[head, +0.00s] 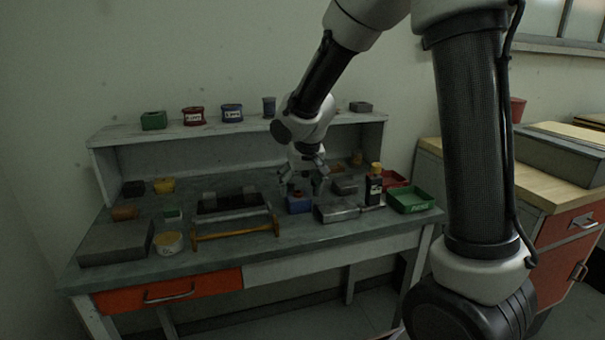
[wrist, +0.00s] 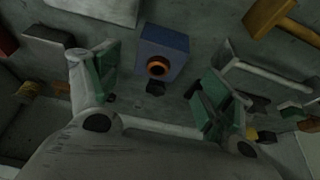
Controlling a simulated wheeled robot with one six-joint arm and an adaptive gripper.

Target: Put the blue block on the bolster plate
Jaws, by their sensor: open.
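The blue block (head: 299,204) stands on the workbench near its middle; the wrist view shows the blue block (wrist: 165,45) with an orange ring on one face. My gripper (head: 305,187) is open just above and around the block's position. In the wrist view my gripper (wrist: 158,85) has its green-padded fingers spread, with the block between and slightly beyond them, apparently untouched. A wide flat grey slab (head: 115,243) at the bench's left front looks like the bolster plate; its visible top is bare. I cannot confirm its name.
A grey metal block (head: 336,212) sits close right of the blue block. A wooden-handled bar (head: 236,233) and a dark fixture (head: 230,202) lie to its left. A yellow-white tub (head: 169,242) stands beside the slab. A green tray (head: 411,200) and dark bottle (head: 374,187) are at right.

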